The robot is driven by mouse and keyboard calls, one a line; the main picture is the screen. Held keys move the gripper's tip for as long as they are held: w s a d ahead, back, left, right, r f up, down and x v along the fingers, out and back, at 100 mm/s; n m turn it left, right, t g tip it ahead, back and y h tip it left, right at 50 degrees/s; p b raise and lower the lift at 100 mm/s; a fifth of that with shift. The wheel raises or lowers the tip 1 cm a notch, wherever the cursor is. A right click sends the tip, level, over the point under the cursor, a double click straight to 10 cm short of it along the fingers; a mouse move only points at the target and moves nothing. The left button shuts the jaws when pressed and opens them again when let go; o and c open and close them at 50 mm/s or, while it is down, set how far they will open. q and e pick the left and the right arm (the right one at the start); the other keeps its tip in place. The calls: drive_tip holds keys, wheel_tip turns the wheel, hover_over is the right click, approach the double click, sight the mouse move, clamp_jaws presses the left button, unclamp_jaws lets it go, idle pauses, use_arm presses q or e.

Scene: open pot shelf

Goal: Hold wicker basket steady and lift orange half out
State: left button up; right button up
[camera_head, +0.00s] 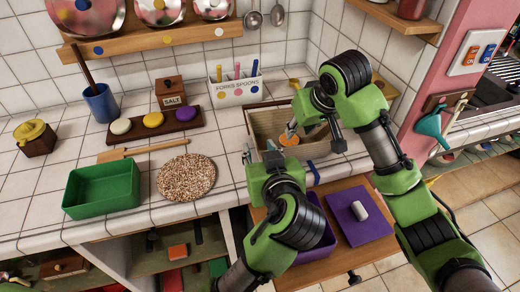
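The wicker basket (262,123) is a beige, open-topped box on the tiled counter against the back wall. The orange half (289,140) shows inside it, near the front. My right gripper (315,138) reaches down over the basket with its fingers spread wide; one finger is close to the orange half, and I cannot tell whether they touch. My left gripper (260,153) is at the basket's front left side, its fingers near the rim. Whether it holds the rim is unclear. My arms hide part of the basket's front and right side.
A green tray (103,188) and a speckled round mat (186,176) lie left of the basket. A white utensil box (235,91) stands behind. A drawer with a purple board (360,228) is open below my arms.

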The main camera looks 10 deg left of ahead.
use_arm(q)
drive_tip(key=x, duration=1.3)
drive_tip(key=shift+w+f, duration=0.15)
drive_tip(key=shift+w, duration=0.2)
